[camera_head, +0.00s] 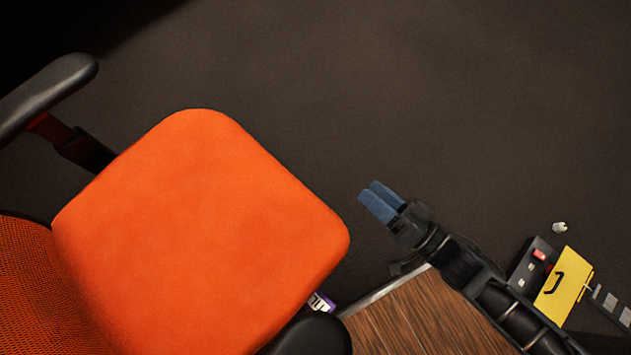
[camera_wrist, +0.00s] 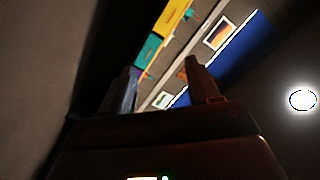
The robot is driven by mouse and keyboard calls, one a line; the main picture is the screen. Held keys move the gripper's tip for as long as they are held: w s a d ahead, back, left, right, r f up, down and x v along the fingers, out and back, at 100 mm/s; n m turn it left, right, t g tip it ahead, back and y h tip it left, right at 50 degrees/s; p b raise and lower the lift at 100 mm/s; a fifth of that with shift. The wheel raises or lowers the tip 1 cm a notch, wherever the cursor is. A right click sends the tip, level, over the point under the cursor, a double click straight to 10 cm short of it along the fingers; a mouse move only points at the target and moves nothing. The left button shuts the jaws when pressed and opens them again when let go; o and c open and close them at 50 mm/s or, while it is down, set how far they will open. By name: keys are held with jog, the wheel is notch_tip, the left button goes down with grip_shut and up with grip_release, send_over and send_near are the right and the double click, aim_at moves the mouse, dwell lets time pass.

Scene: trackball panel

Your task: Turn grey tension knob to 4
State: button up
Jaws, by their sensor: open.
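My gripper (camera_head: 381,201) is in the middle of the head view, its two blue fingers pointing up and left over the dark floor. It is open with nothing between the fingers. In the wrist view the fingers of my gripper (camera_wrist: 166,88) stand apart in front of a distant wall. I cannot make out the grey tension knob or its scale in either view. A dark box with a red part (camera_head: 538,255) sits at the lower right of the head view, well apart from my gripper. I cannot tell if it is the trackball panel.
An orange chair (camera_head: 200,225) fills the left of the head view. A wooden tabletop (camera_head: 420,318) lies below my arm. A yellow card (camera_head: 564,284) stands beside the dark box, and a small pale object (camera_head: 560,228) lies above it. The upper middle is bare floor.

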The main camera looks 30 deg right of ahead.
jog(key=w+a+f+m+y+b, duration=0.1)
jog(key=w+a+f+y+b, duration=0.15)
jog(key=f, duration=0.25)
jog(key=w+a+f+m+g+y+b, duration=0.1)
jog(key=w+a+f+m+b, duration=0.1)
jog(key=w+f+b, duration=0.3)
jog(key=w+a+f+m+y, duration=0.1)
jog(key=w+a+f, duration=0.15)
jog(key=f, duration=0.35)
jog(key=w+a+r+y, duration=0.1)
jog(key=w+a, duration=0.5)
jog(key=w, duration=0.1)
jog(key=shift+a+r+m+g+b, duration=0.15)
jog(key=shift+a+m+g+b, duration=0.15)
jog(key=shift+a+b, duration=0.1)
jog(key=shift+w, duration=0.1)
jog(key=shift+c, duration=0.4)
jog(key=c, duration=1)
jog(key=shift+o, duration=0.2)
